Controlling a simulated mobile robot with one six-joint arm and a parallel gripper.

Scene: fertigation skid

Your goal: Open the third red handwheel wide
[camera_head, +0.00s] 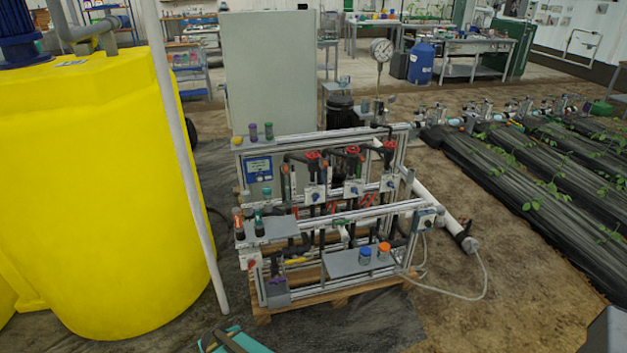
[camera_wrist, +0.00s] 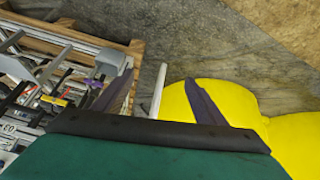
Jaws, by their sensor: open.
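Three red handwheels sit on dark valves in a row along the upper part of the metal-framed skid in the head view: the left one (camera_head: 312,157), the middle one (camera_head: 352,152) and the right one (camera_head: 389,146), third from the left. How far each is turned is too small to tell. My gripper (camera_wrist: 158,80) is open and empty in the wrist view, its two dark fingers spread apart. Its teal body also shows at the bottom edge of the head view, in front of the skid and well apart from the handwheels. No handwheel is clearly visible in the wrist view.
A large yellow tank (camera_head: 95,200) stands left of the skid, with a pale upright pole (camera_head: 180,150) between. The skid's aluminium frame (camera_head: 330,215) rests on a wooden pallet (camera_head: 335,298). A grey cabinet (camera_head: 270,75) stands behind. A cable loops across the floor at right.

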